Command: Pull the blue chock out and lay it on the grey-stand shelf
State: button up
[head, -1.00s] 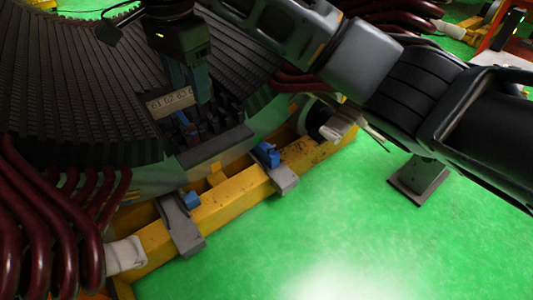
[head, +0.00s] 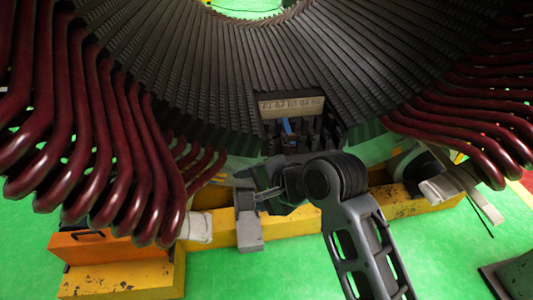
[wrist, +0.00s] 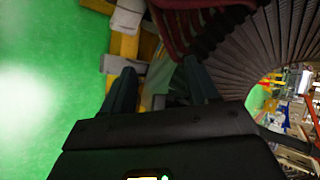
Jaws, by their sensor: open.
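A blue piece (head: 286,125), seemingly the chock, stands in the dark slots of the stator (head: 210,75), just below the pale numbered strip (head: 290,106). My gripper (head: 262,180) is low in front of the stator's near edge, below and left of the blue piece and apart from it. In the wrist view the two fingers (wrist: 160,88) are spread, with no held object between them. No blue piece is clear in the wrist view.
Dark red coil loops (head: 100,130) rise close on the left, and more (head: 470,110) stand on the right. The yellow beam (head: 300,222) runs below the stator. An orange block (head: 95,247) is at lower left. A grey foot plate (head: 510,278) stands at lower right. Green floor lies open in front.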

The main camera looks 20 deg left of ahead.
jog(key=s+d+f+t+h, duration=0.2)
jog(key=s+d+f+t, duration=0.2)
jog(key=s+d, duration=0.5)
jog(key=s+d+f+t+h, duration=0.2)
jog(key=s+d+f+t, duration=0.15)
jog(key=s+d, duration=0.55)
jog(key=s+d+r+n+t+h, duration=0.2)
jog(key=s+d+r+n, duration=0.1)
jog(key=s+d+r, duration=0.3)
jog(key=s+d+r+n+t+h, duration=0.2)
jog(key=s+d+r, duration=0.4)
jog(key=s+d, duration=0.5)
jog(key=shift+s+n+h, duration=0.45)
jog(key=shift+n+h, duration=0.05)
jog(key=shift+n, duration=0.3)
